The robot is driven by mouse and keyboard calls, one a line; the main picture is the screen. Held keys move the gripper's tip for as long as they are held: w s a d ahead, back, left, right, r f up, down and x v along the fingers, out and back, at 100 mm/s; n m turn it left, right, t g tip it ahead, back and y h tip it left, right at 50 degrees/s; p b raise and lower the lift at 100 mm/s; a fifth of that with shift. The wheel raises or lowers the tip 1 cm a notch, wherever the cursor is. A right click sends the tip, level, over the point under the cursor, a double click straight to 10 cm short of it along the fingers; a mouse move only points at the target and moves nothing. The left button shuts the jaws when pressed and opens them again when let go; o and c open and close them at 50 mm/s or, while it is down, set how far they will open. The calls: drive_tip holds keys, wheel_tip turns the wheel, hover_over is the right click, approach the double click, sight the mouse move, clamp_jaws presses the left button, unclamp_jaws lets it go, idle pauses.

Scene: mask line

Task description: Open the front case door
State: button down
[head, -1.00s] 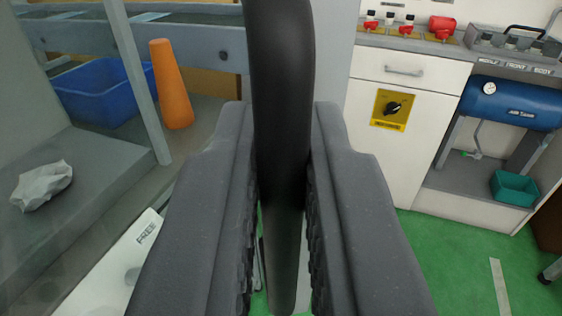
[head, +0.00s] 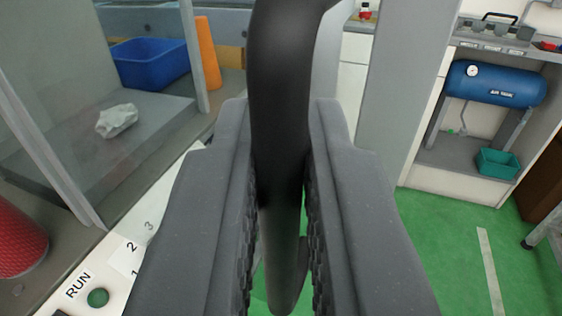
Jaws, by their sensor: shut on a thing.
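My gripper (head: 283,135) is shut on a long black handle (head: 284,60), which stands upright between its two dark grey fingers. The handle's lower end shows below, between the fingers. I take it for the front case door's handle; the fingers and handle hide much of what it joins. At left, a grey-framed clear pane (head: 50,90) shows a grey platform behind it. A crumpled white piece (head: 117,120) lies there. A grey upright panel (head: 390,100) stands right of the handle; I cannot tell whether it belongs to the door.
A white strip with RUN, numbers and a green button (head: 98,297) runs at lower left, near a red roller (head: 18,240). A blue tank (head: 495,85) sits at right above a teal bin (head: 497,163). Green floor (head: 440,240) is open.

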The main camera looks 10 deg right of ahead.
drive_tip(key=shift+s+a+r+b, duration=0.2)
drive_tip(key=shift+s+a+b, duration=0.1)
drive_tip(key=shift+s+a, duration=0.45)
drive_tip(key=shift+w, duration=0.1)
drive_tip(key=c, duration=1.6)
unclamp_jaws()
drive_tip(key=shift+f, duration=0.1)
drive_tip(key=shift+d, duration=0.1)
drive_tip(key=shift+s+a+b, duration=0.45)
drive_tip(key=shift+s, duration=1.8)
drive_tip(key=shift+s+a+b, duration=0.5)
drive_tip(key=shift+s, duration=1.75)
drive_tip(key=shift+s+a+b, duration=0.45)
drive_tip(key=shift+s, duration=1.8)
